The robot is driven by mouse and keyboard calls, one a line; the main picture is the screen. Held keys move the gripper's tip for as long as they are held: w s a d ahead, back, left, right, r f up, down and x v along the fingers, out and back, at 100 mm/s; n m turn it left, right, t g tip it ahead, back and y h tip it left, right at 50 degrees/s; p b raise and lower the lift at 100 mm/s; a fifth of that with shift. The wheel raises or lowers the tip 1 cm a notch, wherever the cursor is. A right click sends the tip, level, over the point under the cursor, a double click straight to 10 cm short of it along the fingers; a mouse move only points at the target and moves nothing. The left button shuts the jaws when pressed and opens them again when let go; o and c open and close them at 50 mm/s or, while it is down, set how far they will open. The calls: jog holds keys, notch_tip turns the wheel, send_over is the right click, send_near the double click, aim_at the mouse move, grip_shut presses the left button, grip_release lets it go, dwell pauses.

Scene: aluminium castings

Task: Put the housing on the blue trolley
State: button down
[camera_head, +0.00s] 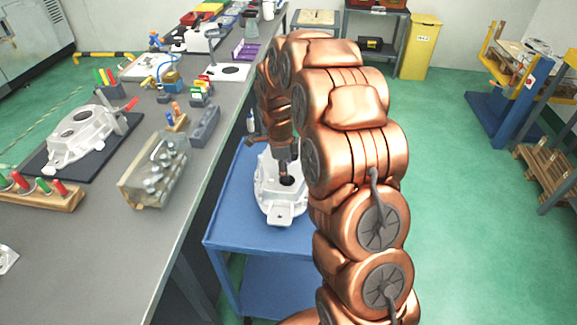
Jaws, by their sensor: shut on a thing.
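A white cast housing (278,207) with a round dark opening is at the blue trolley (228,226), over its top surface. My gripper (287,170) points down into the housing and is shut on it; its fingertips are small and partly hidden. My copper arm covers the right part of the housing and of the trolley top. I cannot tell whether the housing touches the trolley top or hangs just above it. Another white housing (82,138) lies on a dark mat on the grey bench to the left.
The grey bench (95,265) runs along the trolley's left side. It carries a metal block with cylinders (155,172), a wooden rack with coloured handles (38,192) and small tools. A yellow bin (421,47) and a blue-yellow stand (508,88) are behind.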

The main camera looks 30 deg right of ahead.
jog(key=shift+f+p, duration=0.5)
jog(key=shift+f, duration=0.75)
jog(key=shift+c, duration=2.4)
grip_release()
jog(key=shift+f, duration=0.1)
jog(key=shift+r, duration=0.2)
